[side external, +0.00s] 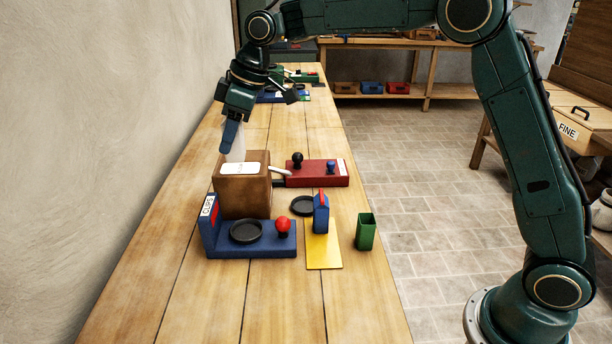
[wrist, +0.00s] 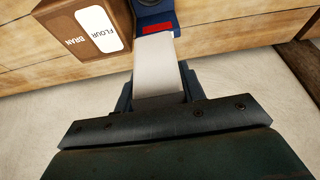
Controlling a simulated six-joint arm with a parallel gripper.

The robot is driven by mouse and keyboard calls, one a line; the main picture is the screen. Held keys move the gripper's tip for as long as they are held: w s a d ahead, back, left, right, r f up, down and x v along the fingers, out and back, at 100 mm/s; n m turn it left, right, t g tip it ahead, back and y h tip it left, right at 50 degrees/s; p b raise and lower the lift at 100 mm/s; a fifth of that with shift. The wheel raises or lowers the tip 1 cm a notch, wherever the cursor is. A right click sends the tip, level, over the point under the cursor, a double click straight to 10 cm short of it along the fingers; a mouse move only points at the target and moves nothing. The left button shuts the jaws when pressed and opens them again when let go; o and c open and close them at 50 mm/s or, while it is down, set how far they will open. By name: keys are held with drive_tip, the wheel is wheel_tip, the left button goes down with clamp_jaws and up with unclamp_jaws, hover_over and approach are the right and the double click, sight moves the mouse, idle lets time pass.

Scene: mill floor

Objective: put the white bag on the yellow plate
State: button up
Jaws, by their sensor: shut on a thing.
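The white bag (side external: 237,149) hangs under my gripper (side external: 230,138) in the side external view, partly hidden behind a brown box. In the wrist view the white bag (wrist: 156,68) is a pale strip between the two jaws of my gripper (wrist: 158,90), which is shut on it. The yellow plate (side external: 324,254) lies flat on the bench toward the front right, well apart from my gripper. A blue container with a red top (side external: 321,215) stands on its far part.
The brown box (side external: 235,195), labelled FLOUR and BRAN in the wrist view (wrist: 72,20), stands just in front of my gripper. A blue base (side external: 265,246), a red base (side external: 318,173), a black dish (side external: 303,206) and a green cup (side external: 365,232) surround the plate.

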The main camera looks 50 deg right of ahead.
drive_tip(key=shift+s+d, duration=0.1)
drive_tip(key=shift+s+d, duration=0.45)
drive_tip(key=s+d+f, duration=0.1)
drive_tip(key=s+d, duration=0.3)
drive_tip(key=s, duration=0.3)
drive_tip(key=s+d+f, duration=0.1)
drive_tip(key=s+d, duration=0.3)
drive_tip(key=s, duration=0.3)
drive_tip(key=shift+s+f, duration=0.25)
drive_tip(key=shift+f, duration=0.05)
drive_tip(key=shift+f, duration=0.15)
wheel_tip(320, 180, down, 16)
drive_tip(key=shift+f, duration=1.85)
